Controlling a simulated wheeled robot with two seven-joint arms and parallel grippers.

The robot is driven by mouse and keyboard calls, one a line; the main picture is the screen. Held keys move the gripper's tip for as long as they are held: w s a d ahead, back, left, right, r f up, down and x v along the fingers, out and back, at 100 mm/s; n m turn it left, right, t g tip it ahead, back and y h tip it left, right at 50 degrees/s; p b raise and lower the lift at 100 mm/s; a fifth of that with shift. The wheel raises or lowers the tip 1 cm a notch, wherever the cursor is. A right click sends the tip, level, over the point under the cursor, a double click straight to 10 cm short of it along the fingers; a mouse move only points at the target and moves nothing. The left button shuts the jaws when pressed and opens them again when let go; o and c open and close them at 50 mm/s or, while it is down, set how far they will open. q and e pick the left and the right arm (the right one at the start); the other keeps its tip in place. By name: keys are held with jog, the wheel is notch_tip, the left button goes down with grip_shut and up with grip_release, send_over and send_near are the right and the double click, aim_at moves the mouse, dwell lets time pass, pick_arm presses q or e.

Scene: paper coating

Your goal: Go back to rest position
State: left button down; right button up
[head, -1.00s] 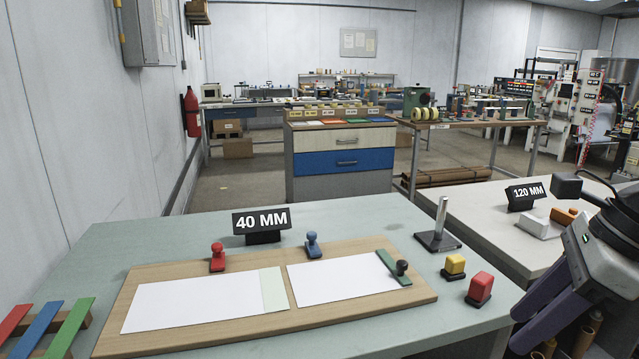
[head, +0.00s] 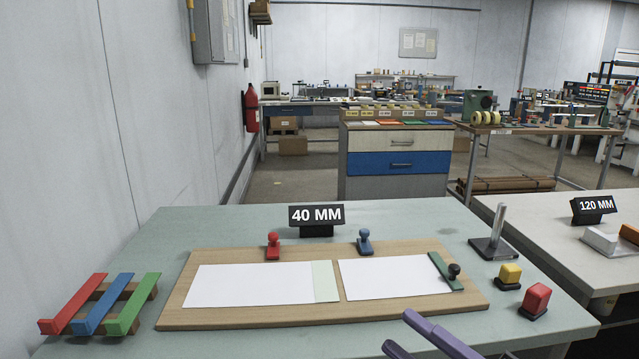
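My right gripper (head: 411,333) shows at the bottom edge, right of centre, as purple fingers. The fingers stand apart with table visible between them, and nothing shows in the gap. It is in front of the wooden board (head: 240,318), and its wrist is cut off by the frame. My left gripper is not in view. The board lies on the pale green table (head: 420,215) with two white paper sheets (head: 245,284) (head: 392,277). A green bar with a dark knob (head: 446,273) lies across the right sheet's right end.
Red, blue and green strips (head: 100,304) lie on a rack at left. Red (head: 273,246) and blue (head: 364,242) knobs stand behind the sheets. A metal post (head: 497,230), a yellow block (head: 509,276) and a red block (head: 536,299) stand at right. A 40 MM sign (head: 316,217) stands behind.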

jog(key=s+d+f+m+t+h, duration=0.1)
jog(key=s+d+f+m+h, duration=0.1)
jog(key=f+m+h, duration=0.55)
jog(key=s+d+f+m+h, duration=0.1)
jog(key=d+f+m+h, duration=0.25)
jog(key=f+m, duration=0.65)
jog(key=s+a+f+m+g+h, duration=0.2)
jog(key=s+f+m+g, duration=0.3)
jog(key=s+f, duration=1)
notch_tip(320, 180, down, 3)
jog(key=shift+a+f+g, duration=0.2)
jog(key=shift+a+g, duration=0.2)
jog(key=shift+g, duration=0.3)
jog(key=shift+w, duration=0.1)
